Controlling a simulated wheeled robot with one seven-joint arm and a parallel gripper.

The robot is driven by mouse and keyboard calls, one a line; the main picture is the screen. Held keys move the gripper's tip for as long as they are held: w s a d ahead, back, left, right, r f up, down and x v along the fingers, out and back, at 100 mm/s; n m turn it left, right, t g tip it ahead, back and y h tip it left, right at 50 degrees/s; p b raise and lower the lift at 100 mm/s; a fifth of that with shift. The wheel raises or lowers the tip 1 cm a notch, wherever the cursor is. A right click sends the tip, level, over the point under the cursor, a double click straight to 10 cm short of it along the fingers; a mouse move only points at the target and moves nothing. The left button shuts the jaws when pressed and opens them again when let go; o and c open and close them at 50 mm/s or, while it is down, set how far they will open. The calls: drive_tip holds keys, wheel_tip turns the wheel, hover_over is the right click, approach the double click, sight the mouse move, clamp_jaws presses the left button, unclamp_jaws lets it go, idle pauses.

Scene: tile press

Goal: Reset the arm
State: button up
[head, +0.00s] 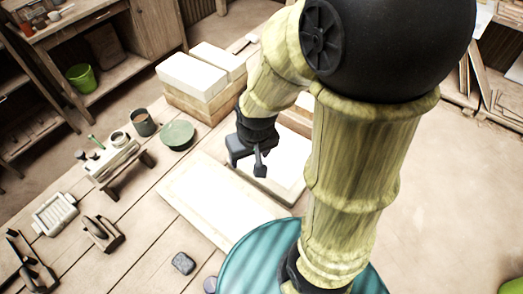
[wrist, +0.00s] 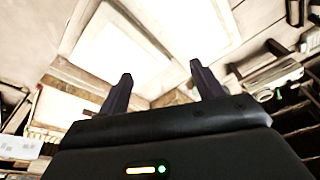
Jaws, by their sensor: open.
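My gripper (head: 249,163) is in the air over the worktable, pointing down, between the two pale framed panels and the block stacks. Its two dark fingers stand apart with nothing between them; they also show spread and empty in the wrist view (wrist: 161,82). One pale panel (head: 213,198) lies flat on the table below and left of the gripper. A second pale panel (head: 283,163) lies behind and right of it, partly hidden by my arm. In the wrist view, bright pale rectangles fill the area beyond the fingers.
White-topped block stacks (head: 192,77) stand behind the gripper. A pale ribbed tray (head: 54,214) and a dark lump (head: 183,263) lie nearer. Floor at right is open.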

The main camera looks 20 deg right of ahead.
drive_tip(key=d, duration=0.1)
drive_tip(key=s+d+r, duration=0.1)
drive_tip(key=d, duration=0.1)
drive_tip(key=shift+r+m, duration=0.15)
drive_tip(key=shift+m, duration=0.15)
idle(0.9)
